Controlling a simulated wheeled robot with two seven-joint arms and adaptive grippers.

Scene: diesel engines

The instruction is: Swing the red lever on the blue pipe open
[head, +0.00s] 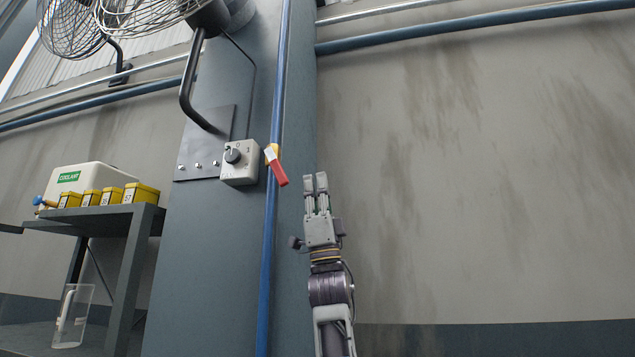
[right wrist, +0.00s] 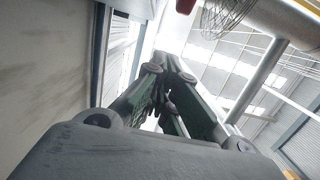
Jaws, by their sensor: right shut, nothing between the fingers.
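In the head view the lever slants down and to the right from the valve. My right gripper (head: 316,182) points up, to the right of the lever and slightly lower in the picture, with a visible gap between them. Its fingers are together and hold nothing. In the right wrist view the fingers (right wrist: 167,65) show up close, and a small red piece (right wrist: 186,5) shows at the top edge. My left gripper is not in view.
A fan (head: 150,12) hangs above. A shelf (head: 140,222) with yellow boxes and a coolant container (head: 85,180) stands at left. The wall at right is clear.

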